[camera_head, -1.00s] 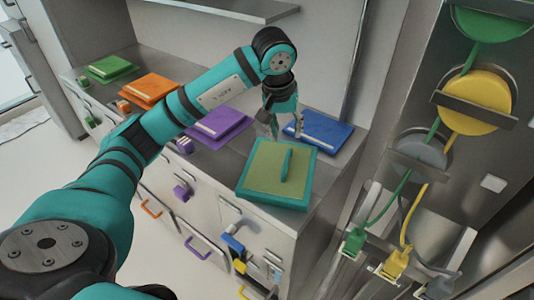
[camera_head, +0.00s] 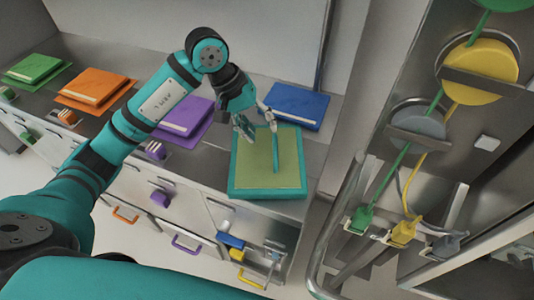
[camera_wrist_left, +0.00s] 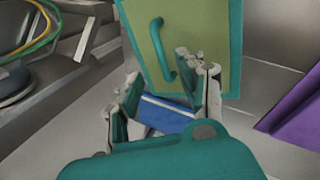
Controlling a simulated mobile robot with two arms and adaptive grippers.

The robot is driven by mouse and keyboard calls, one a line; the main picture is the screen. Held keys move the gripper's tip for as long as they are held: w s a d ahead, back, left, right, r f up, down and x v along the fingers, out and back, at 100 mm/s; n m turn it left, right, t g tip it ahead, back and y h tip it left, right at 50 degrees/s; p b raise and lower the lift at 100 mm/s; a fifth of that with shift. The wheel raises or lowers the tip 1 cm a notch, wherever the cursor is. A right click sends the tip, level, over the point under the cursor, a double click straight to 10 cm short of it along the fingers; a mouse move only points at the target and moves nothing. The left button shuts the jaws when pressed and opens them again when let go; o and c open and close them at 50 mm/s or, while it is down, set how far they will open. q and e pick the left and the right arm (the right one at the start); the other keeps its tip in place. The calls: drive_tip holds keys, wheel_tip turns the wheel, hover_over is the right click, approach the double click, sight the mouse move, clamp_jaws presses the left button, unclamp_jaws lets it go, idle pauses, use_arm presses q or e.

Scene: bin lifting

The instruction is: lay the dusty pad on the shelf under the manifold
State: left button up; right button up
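The pad (camera_head: 248,165) has an olive face, a teal border and an upright teal handle (camera_head: 275,152). It lies on the near right end of the grey counter. It also shows at the top of the left wrist view (camera_wrist_left: 205,45), with its handle (camera_wrist_left: 160,50). My left gripper (camera_head: 257,127) is open at the pad's far edge, its fingers apart and empty, not on the handle. In the left wrist view the open fingers (camera_wrist_left: 160,95) stand short of the handle. My right gripper is out of view. Hoses with green, yellow and grey plugs (camera_head: 402,234) hang at the right, perhaps at the manifold.
A blue book-like item (camera_head: 297,105) lies just behind the pad. Purple (camera_head: 187,120), orange (camera_head: 95,90) and green (camera_head: 35,68) ones lie leftward on the counter. Coloured drawer handles stick out in front. Hose reels (camera_head: 480,68) and metal rails stand close on the right.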

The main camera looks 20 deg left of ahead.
sight(274, 147)
use_arm(q)
drive_tip(key=x, duration=0.2)
drive_tip(key=shift+d+f+p, duration=0.1)
drive_tip(key=shift+f+p, duration=0.2)
drive_tip(key=shift+w+d+f, duration=0.1)
drive_tip(key=shift+d+f, duration=0.15)
drive_tip(key=shift+f, duration=0.2)
drive_tip(key=shift+d+f+p, duration=0.15)
drive_tip(key=shift+f+p, duration=0.15)
drive_tip(key=shift+p, duration=0.15)
drive_tip(key=x, duration=0.1)
drive_tip(key=p+x, duration=0.1)
drive_tip(key=x, duration=0.1)
drive_tip(key=shift+w+f+p, duration=0.3)
drive_tip(key=shift+p, duration=0.05)
drive_tip(key=shift+d+f, duration=0.1)
drive_tip(key=shift+f, duration=0.2)
drive_tip(key=shift+w, duration=0.1)
drive_tip(key=shift+c, duration=0.4)
clamp_jaws()
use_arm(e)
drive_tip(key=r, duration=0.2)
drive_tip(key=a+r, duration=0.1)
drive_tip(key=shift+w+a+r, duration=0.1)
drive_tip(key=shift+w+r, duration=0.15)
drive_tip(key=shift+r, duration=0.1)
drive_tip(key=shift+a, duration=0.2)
